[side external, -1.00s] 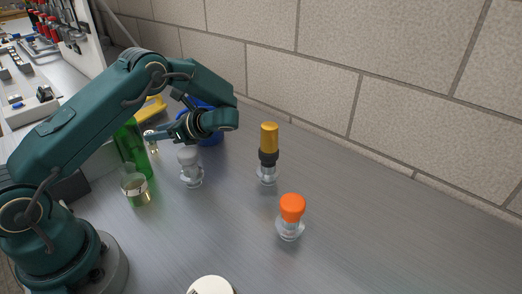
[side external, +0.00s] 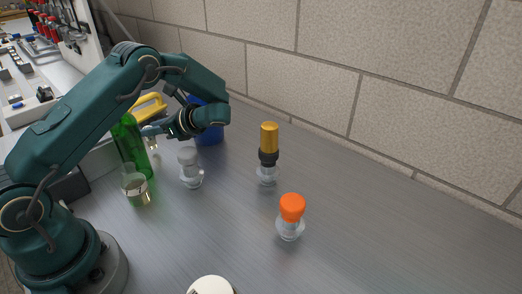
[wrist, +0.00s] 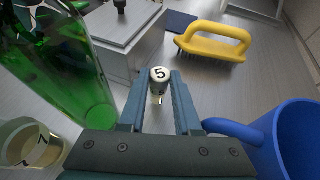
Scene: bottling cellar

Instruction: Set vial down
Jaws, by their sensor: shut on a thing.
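The vial (wrist: 159,78) is small and clear with a white cap marked 5. In the wrist view it stands out between the tips of my gripper (wrist: 158,88), which is shut on it. In the side view my gripper (side external: 153,131) reaches left, and the vial (side external: 152,144) shows only as a small pale shape behind the green bottle's right side. The vial looks roughly upright. I cannot tell whether its base touches the steel worktop (side external: 240,235).
A green bottle (wrist: 72,70) and a glass jar (wrist: 28,146) stand close on the left. A blue mug (wrist: 298,140) is close on the right. A yellow-handled brush (wrist: 213,42) and a grey box (wrist: 125,35) lie beyond. Several stoppered pieces, one orange-topped (side external: 291,208), stand on the worktop.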

